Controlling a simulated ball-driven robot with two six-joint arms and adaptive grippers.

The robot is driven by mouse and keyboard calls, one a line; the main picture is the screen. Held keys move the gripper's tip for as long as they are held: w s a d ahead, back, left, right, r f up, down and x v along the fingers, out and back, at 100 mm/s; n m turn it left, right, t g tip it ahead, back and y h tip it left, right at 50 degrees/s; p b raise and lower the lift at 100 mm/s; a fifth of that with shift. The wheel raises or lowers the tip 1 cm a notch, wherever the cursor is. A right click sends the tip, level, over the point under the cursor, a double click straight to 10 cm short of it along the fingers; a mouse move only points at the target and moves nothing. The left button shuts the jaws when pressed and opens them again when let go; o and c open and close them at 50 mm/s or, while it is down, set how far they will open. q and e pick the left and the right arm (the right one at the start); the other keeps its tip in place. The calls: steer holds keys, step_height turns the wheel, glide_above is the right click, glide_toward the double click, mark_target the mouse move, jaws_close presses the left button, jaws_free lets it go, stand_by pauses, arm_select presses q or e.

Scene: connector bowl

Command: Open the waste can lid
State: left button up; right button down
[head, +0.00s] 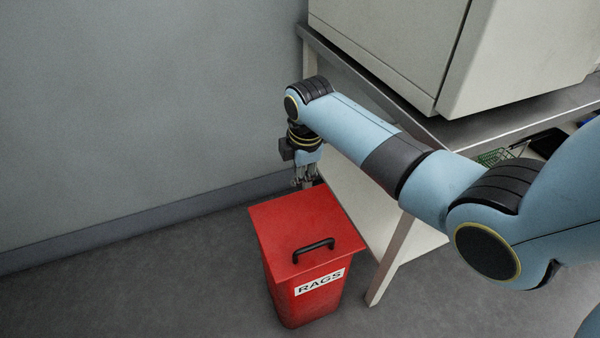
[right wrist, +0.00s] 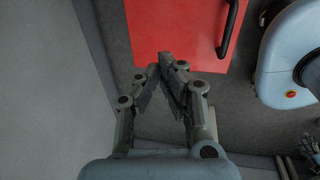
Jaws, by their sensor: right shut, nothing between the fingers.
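The red waste can (head: 300,295) stands on the floor with a white RAGS label on its front. Its red lid (head: 290,225) lies flat on top, closed, with a black handle (head: 313,250) near the front edge. My right gripper (head: 307,185) points down at the lid's far edge, away from the handle. In the right wrist view my right gripper (right wrist: 168,62) is shut and empty, its tips at the edge of the lid (right wrist: 175,25). I cannot tell whether they touch. Part of my left gripper (right wrist: 311,148) shows at the right edge there, too small to read.
A bench (head: 330,48) with a lower shelf (head: 360,205) stands right of the can, bearing a large pale cabinet (head: 420,45). A green basket (head: 493,157) is on the right. A grey wall (head: 150,90) is behind. The floor (head: 130,285) left of the can is clear.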

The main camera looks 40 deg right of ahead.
stand_by(0.3)
steer(key=c, duration=1.3)
jaws_free()
steer(key=shift+c, duration=0.2)
steer(key=shift+r, duration=0.1)
step_height(320, 180, up, 12)
steer(key=s, duration=0.2)
steer(key=shift+s+a+f, duration=0.15)
steer(key=shift+a+f, duration=0.05)
steer(key=shift+a, duration=0.05)
